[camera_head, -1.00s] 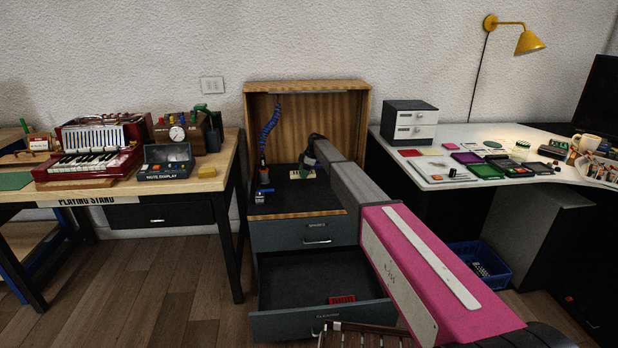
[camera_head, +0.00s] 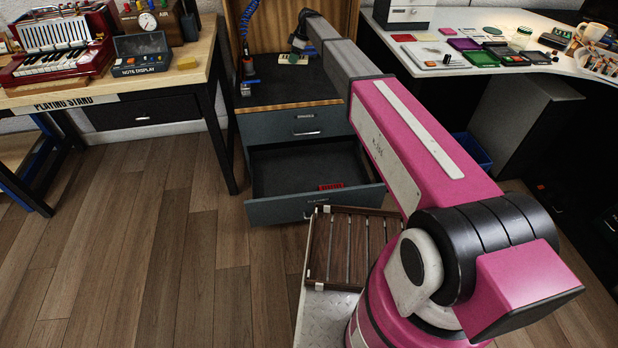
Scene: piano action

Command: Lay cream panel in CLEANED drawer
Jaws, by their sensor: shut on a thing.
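The cream panel (camera_head: 293,59), a small pale plate with dark and green marks, is at the top of the dark cabinet. My gripper (camera_head: 299,49) is at its back edge and shut on it. The fingertips are small and partly hidden by the dark wrist. I cannot tell whether the panel touches the cabinet top or is just above it. The lower drawer (camera_head: 315,206), whose small front label seems to read CLEANED, is pulled open below. A red block (camera_head: 330,187) lies at its front right; the rest of its floor looks bare.
A shut drawer (camera_head: 306,124) is above the open one. A blue coiled hose (camera_head: 250,25) and a blue-tipped tool stand left of the panel. My arm passes over the cabinet's right side. A wooden workbench (camera_head: 190,78) is left, a white desk (camera_head: 480,20) right.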

